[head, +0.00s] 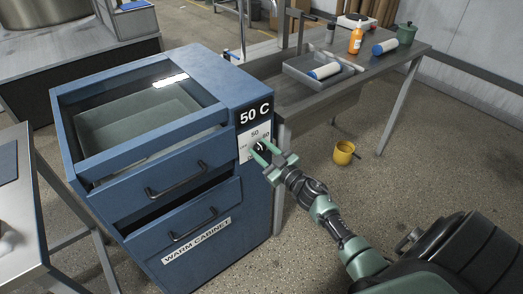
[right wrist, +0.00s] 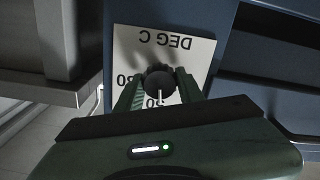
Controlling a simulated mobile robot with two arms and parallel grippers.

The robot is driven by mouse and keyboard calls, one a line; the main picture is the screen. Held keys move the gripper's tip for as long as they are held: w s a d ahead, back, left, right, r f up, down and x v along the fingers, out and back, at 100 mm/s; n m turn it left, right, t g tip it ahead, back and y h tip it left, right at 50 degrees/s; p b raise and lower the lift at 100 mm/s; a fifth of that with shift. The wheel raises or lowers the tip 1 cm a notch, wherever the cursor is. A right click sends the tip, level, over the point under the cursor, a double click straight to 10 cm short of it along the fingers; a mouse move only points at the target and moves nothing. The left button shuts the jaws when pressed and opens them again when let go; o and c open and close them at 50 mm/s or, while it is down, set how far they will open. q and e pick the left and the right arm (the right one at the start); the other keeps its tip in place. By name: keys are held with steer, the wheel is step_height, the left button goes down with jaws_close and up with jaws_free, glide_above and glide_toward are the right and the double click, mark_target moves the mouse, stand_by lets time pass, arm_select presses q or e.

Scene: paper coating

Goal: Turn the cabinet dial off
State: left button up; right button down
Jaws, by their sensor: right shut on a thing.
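The blue warm cabinet (head: 215,75) stands left of centre in the head view. Its dial plate (head: 243,148) is on the front at the right, below a "50 C" sign (head: 254,114). The dark round dial (right wrist: 159,82) shows in the right wrist view, with a white mark that points at the number partly hidden at the picture's bottom, which looks like 50. My right gripper (head: 262,150) is shut on the dial, one green finger on each side, as the right wrist view (right wrist: 158,90) also shows. My left gripper is not in view.
Two cabinet drawers (head: 175,180) stand partly open, left of the dial. A grey table (head: 285,100) with a tray (head: 300,70), rollers and an orange bottle (head: 356,40) stands behind on the right. A yellow pot (head: 344,153) is on the floor.

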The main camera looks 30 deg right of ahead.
steer(key=n+b, duration=0.1)
steer(key=n, duration=0.5)
steer(key=shift+f, duration=0.1)
steer(key=n+b, duration=0.2)
steer(key=n, duration=0.4)
stand_by(0.4)
steer(key=c, duration=0.9)
jaws_free()
steer(key=shift+s, duration=0.1)
steer(key=s, duration=0.7)
steer(key=shift+s+d+b, duration=0.25)
steer(key=shift+s+b, duration=0.05)
steer(key=shift+s, duration=0.05)
